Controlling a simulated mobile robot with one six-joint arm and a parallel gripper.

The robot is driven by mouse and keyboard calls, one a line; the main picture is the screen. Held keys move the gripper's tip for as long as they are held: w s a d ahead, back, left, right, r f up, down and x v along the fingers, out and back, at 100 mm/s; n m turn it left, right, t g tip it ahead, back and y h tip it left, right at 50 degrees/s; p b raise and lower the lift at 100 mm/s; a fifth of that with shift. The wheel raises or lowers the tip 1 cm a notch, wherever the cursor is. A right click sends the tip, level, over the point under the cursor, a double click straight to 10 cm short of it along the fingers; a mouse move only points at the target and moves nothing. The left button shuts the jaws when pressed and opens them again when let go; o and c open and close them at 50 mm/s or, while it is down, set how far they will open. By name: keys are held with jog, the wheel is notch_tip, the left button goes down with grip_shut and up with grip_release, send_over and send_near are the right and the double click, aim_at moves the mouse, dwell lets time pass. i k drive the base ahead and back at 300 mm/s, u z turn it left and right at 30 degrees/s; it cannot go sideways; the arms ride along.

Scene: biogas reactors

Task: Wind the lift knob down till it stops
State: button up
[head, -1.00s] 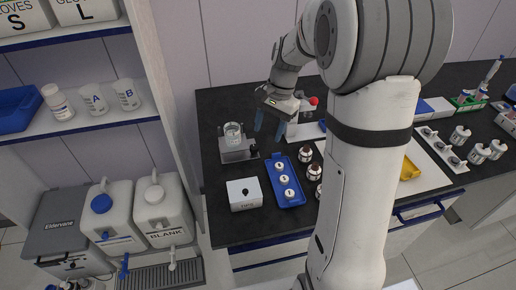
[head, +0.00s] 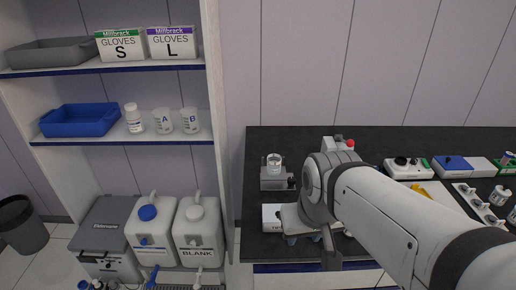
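The small grey lift (head: 265,184) stands on the dark bench, left of my arm, with a clear glass beaker (head: 274,164) on its top plate. A dark knob (head: 291,182) sticks out at the lift's right side. My gripper (head: 300,238) is low and in front of the lift, apart from the knob, near the white box. My arm hides much of it, and its finger opening cannot be made out.
A white box (head: 271,218) stands in front of the lift. A device with a red button (head: 350,143) is behind my arm. Shelves (head: 125,140) rise at the left. Further right are a blue-topped box (head: 452,164) and racks. Bench behind the lift is clear.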

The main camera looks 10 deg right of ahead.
aim_at(291, 181)
jog(key=u, duration=1.2)
jog(key=k, duration=0.85)
jog(key=z, duration=1.1)
jog(key=i, duration=0.95)
